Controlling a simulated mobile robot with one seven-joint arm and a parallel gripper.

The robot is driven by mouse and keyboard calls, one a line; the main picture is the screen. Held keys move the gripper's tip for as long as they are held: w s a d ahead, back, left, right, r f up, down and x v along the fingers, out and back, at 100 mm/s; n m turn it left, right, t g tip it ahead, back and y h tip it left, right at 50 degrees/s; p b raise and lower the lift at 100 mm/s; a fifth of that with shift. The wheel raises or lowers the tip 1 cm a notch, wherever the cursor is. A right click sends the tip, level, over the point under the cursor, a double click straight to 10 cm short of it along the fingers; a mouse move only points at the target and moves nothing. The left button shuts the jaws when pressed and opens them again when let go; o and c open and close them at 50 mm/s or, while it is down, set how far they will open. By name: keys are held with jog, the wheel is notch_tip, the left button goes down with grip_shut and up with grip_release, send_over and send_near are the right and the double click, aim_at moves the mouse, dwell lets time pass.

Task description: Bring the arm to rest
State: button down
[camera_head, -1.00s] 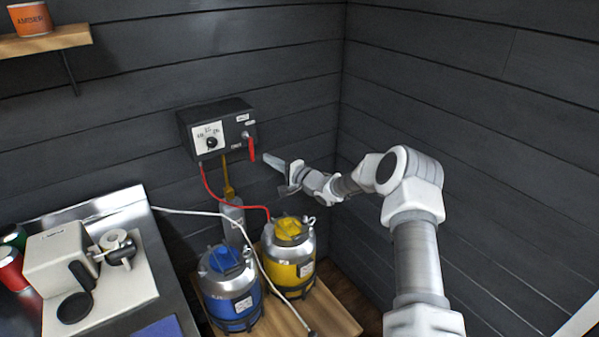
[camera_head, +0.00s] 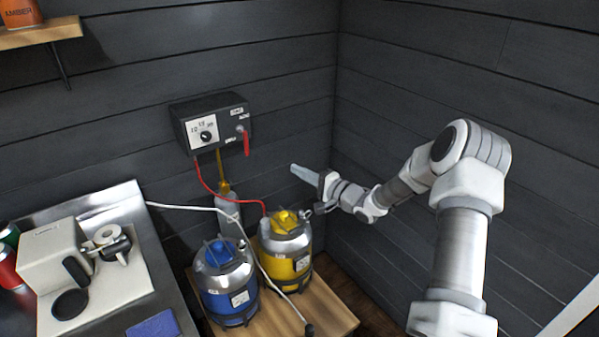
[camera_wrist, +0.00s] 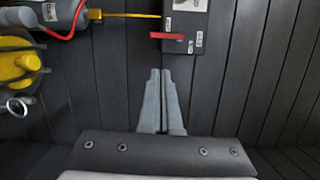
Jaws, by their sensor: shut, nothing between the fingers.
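My gripper (camera_head: 297,170) is shut and empty, held in the air to the right of the control box and above the yellow keg's right side. In the wrist view its two grey fingers (camera_wrist: 160,72) lie side by side, pointing at the dark plank wall. My arm reaches in from the right side of the head view, bent at the elbow. The fingers are apart from the control box (camera_head: 183,112) and its red lever (camera_head: 246,145). The red lever also shows in the wrist view (camera_wrist: 170,36).
A yellow keg (camera_head: 284,262) and a blue keg (camera_head: 226,285) stand on a wooden board (camera_head: 335,318). A grey cylinder (camera_head: 228,205) stands behind them. Red and white hoses run nearby. A steel counter (camera_head: 150,245) with a white machine (camera_head: 52,255) is at left. Space by the right wall is free.

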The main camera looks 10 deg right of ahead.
notch_tip(320, 180, up, 9)
jog(key=s+n+g+h, duration=0.2)
jog(key=n+h, duration=0.3)
jog(key=h, duration=0.2)
jog(key=s+d+r+n+g+h, duration=0.2)
jog(key=s+r+h, duration=0.3)
jog(key=s+r, duration=0.5)
jog(key=s+a+f+n+g, duration=0.1)
jog(key=s+a+n+g, duration=0.1)
jog(key=s, duration=1.3)
jog(key=s+a+f+n+g+y, duration=0.1)
jog(key=s+a+n+g, duration=0.1)
jog(key=s, duration=1.3)
jog(key=shift+a+g, duration=0.35)
jog(key=shift+g, duration=0.15)
jog(key=shift+s, duration=0.1)
